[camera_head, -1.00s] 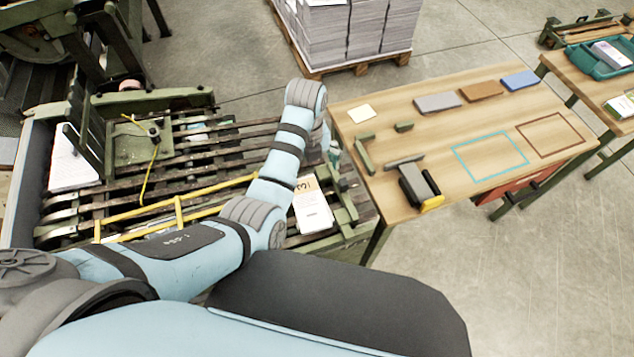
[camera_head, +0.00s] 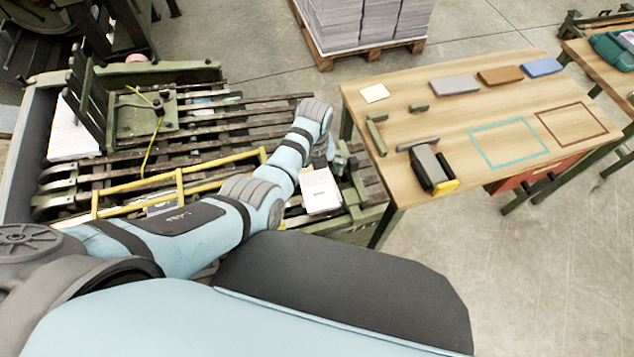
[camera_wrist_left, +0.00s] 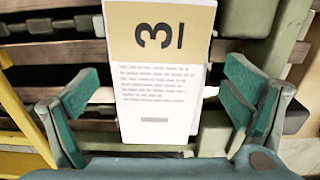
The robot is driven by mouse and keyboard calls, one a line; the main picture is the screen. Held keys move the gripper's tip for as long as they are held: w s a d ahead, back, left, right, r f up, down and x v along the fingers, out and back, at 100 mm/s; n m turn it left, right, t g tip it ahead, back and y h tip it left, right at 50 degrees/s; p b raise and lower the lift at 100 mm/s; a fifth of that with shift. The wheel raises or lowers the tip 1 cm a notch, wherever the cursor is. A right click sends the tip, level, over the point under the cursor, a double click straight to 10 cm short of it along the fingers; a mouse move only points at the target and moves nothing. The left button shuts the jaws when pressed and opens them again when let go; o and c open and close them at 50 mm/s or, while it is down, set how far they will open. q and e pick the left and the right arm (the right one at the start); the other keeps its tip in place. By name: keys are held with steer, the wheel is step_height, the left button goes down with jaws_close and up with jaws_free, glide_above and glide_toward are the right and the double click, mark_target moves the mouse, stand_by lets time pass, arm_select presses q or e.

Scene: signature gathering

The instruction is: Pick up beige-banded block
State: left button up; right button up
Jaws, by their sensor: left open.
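My left gripper (camera_head: 328,160) is just above the block's far end. In the wrist view the left gripper's green fingers (camera_wrist_left: 162,98) are open, one on each side of the block, with gaps to both sides. My right gripper is not in view.
A wooden table (camera_head: 440,143) stands to the right, with several flat blocks, green guides and a black-and-yellow tool (camera_head: 433,170). A green end frame (camera_head: 358,190) is close beside the block. A yellow rail (camera_head: 180,190) lies along the conveyor at left.

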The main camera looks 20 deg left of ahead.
arm_select(q)
steer(key=c, duration=1.4)
steer(key=shift+c, duration=0.2)
steer(key=shift+r, duration=0.15)
